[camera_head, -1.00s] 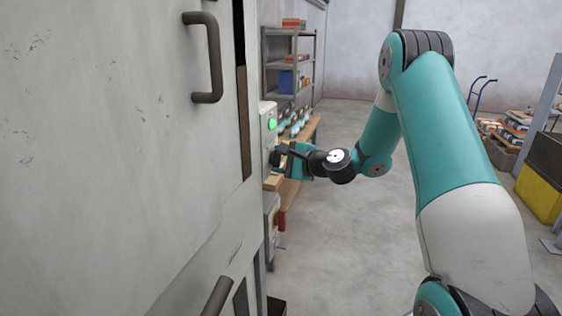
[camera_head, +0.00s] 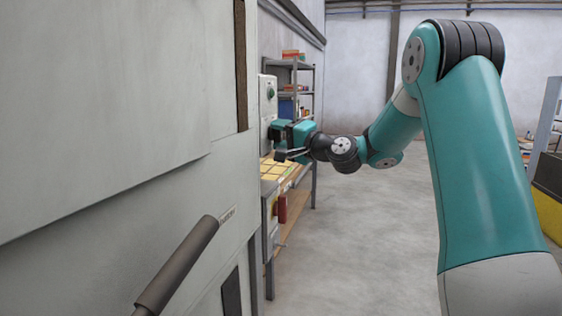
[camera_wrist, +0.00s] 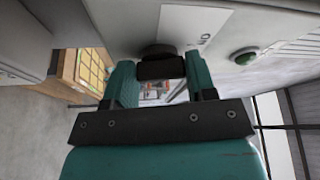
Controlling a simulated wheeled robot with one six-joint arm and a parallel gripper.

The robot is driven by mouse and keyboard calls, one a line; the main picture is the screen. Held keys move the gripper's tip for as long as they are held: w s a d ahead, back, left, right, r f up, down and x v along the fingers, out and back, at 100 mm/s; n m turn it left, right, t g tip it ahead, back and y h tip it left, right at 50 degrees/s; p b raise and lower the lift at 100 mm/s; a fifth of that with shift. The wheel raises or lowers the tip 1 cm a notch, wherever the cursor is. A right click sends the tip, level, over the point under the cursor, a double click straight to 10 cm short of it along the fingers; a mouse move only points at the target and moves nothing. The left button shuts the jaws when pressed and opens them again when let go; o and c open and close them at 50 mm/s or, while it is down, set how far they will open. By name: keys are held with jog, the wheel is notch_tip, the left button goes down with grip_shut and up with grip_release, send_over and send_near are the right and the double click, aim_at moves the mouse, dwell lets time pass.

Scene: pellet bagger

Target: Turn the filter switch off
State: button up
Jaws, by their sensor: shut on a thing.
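The filter switch, a black knob (camera_wrist: 160,66), sits on the pale panel (camera_wrist: 128,22) in the wrist view. My gripper (camera_head: 277,131) is at the panel face in the head view, with its fingers on either side of the knob and shut on it. Part of the knob is hidden between the fingers. A white label with small dark marks (camera_wrist: 190,22) is beside the knob. A round green lamp (camera_wrist: 245,57) on the same panel looks dark and unlit; it also shows above my gripper in the head view (camera_head: 270,92).
A big grey cabinet (camera_head: 110,110) fills the left, with a bar handle (camera_head: 180,268) sticking out low. A red handle (camera_head: 282,208) hangs on a box below the panel. A bench with yellowish squares (camera_head: 275,170) and a shelf stand behind. Floor is free at centre.

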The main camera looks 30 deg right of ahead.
jog(key=n+b, duration=0.1)
jog(key=n+y+b, duration=0.1)
jog(key=b, duration=0.1)
jog(key=shift+f+t, duration=0.3)
jog(key=shift+f, duration=0.1)
jog(key=shift+n+b, duration=0.4)
jog(key=shift+b, duration=0.4)
jog(key=shift+r, duration=0.25)
jog(key=o, duration=0.9)
jog(key=shift+o, duration=0.2)
jog(key=b+v, duration=1.7)
jog(key=b, duration=0.1)
jog(key=shift+d+f, duration=0.15)
jog(key=shift+f, duration=0.15)
